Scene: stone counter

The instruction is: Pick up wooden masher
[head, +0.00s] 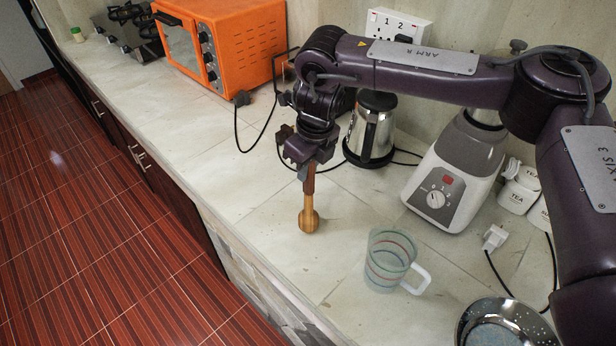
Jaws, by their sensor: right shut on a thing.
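The wooden masher (309,216) shows in the head view near the middle of the counter. It is upright, with its light, rounded head down and its darker handle up. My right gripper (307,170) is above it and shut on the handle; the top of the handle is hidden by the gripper. I cannot tell whether the masher's head touches the counter or hangs slightly above it. My left gripper is not in the picture.
A clear striped mug (388,262) and a metal bowl (500,325) stand to the right, nearer me. A kettle (371,135), a blender base (452,178) and an orange oven (225,45) stand along the wall. The counter (215,160) left of the masher is clear.

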